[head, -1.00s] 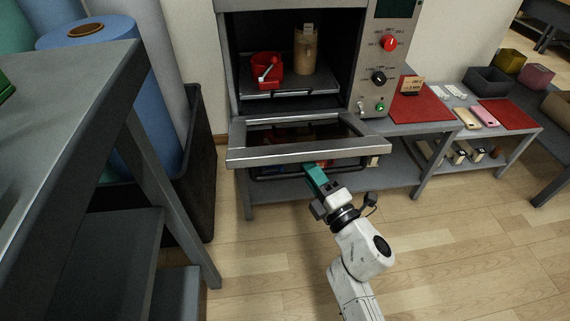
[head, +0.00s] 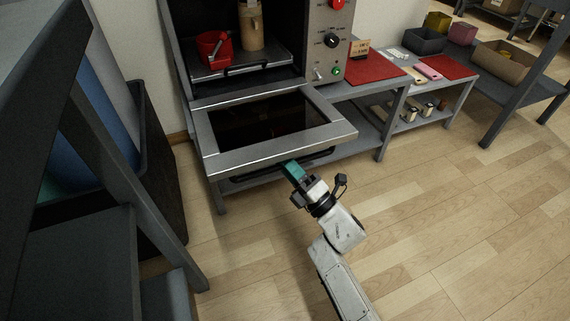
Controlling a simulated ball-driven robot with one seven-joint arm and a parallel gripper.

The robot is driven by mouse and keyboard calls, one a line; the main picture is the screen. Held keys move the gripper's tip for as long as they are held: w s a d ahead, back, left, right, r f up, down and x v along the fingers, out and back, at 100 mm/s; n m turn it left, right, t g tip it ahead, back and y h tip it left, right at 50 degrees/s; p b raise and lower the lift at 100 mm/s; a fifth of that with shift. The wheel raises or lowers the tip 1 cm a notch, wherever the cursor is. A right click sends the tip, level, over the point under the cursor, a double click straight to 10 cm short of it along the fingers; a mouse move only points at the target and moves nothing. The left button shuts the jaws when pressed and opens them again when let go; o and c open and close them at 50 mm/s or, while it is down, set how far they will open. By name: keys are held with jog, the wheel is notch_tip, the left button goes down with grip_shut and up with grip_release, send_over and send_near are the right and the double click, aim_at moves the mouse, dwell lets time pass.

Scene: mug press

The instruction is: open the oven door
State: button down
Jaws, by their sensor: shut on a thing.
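The oven door (head: 205,135) is hinged at its bottom edge and is folded down to about level, with its dark glass facing up. The oven (head: 180,45) stands open behind it. The dark bar handle (head: 240,178) hangs under the door's front edge. My gripper (head: 291,168) has teal fingers and is shut on the handle near its right part. The fingertips are partly hidden by the door's edge. Inside the oven, a red container (head: 214,47) and a tan cylinder (head: 251,28) stand on a rack.
A control panel with knobs (head: 332,40) is on the oven's right. A side table with red mats (head: 375,76) stands further right. A grey bench (head: 85,235) and a dark bin (head: 160,165) are at the left. The wooden floor in front is clear.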

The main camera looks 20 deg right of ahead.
jog(key=c, duration=1.1)
grip_release()
jog(key=shift+r, duration=0.1)
jog(key=shift+s, duration=0.1)
jog(key=p+v, duration=0.2)
jog(key=v, duration=0.8)
jog(key=shift+s+d+f, duration=0.2)
jog(key=shift+s+f, duration=0.05)
